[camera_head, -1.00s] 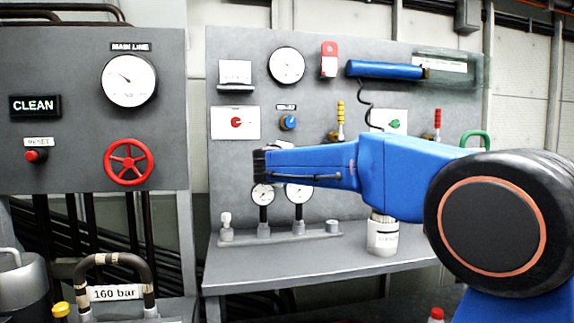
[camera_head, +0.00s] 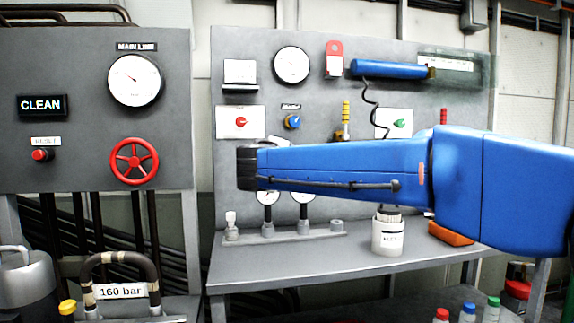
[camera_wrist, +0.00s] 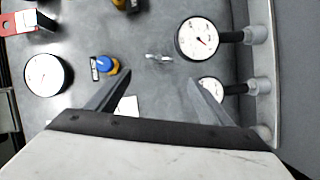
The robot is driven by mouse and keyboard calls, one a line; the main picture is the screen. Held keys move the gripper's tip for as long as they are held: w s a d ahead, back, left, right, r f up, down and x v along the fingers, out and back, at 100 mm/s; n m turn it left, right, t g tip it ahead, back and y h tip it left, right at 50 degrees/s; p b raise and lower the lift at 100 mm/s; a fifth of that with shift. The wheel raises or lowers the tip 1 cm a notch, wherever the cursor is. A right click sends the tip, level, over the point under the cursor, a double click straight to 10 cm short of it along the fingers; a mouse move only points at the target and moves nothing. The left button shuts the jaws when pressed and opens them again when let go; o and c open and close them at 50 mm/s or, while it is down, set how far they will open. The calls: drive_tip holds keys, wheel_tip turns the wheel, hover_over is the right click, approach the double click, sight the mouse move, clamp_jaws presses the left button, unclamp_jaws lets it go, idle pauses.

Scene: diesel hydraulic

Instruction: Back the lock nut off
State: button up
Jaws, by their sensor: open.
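I cannot pick out the lock nut for certain. Small metal fittings stand on the grey manifold (camera_head: 285,236) on the bench: a pale capped fitting (camera_head: 231,222) at its left end and a short nut-like fitting (camera_head: 337,226) at its right end. Two small gauges rise between them, partly hidden by my arm; one gauge (camera_wrist: 198,40) shows whole in the wrist view. My gripper (camera_wrist: 160,78) is open and empty, its fingers pointing at the panel between the blue knob (camera_wrist: 107,65) and the gauges. A small bright metal piece (camera_wrist: 158,57) shows beyond the fingertips. The head view does not show the fingers.
The grey panel (camera_head: 300,90) carries a large gauge (camera_head: 291,65), knobs, yellow and red handles and a blue tool with a coiled cord (camera_head: 388,69). A white canister (camera_head: 388,236) stands on the bench. A red handwheel (camera_head: 134,161) is on the left cabinet.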

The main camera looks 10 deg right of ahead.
drive_tip(key=shift+v, duration=1.65)
drive_tip(key=s+d+f+m+g, duration=0.5)
drive_tip(key=s+d+f+g, duration=0.2)
drive_tip(key=s+d+f, duration=1.2)
drive_tip(key=s+a+f+m+g+y, duration=0.2)
drive_tip(key=s+f+m+y, duration=0.1)
drive_tip(key=s+f, duration=0.6)
drive_tip(key=s+a+f+m+g+y, duration=0.1)
drive_tip(key=s+a+f+m+y, duration=0.1)
drive_tip(key=s+f, duration=0.8)
drive_tip(key=shift+s+f+m+g+y, duration=0.3)
drive_tip(key=shift+f+m+g+y, duration=0.15)
drive_tip(key=shift+y, duration=0.15)
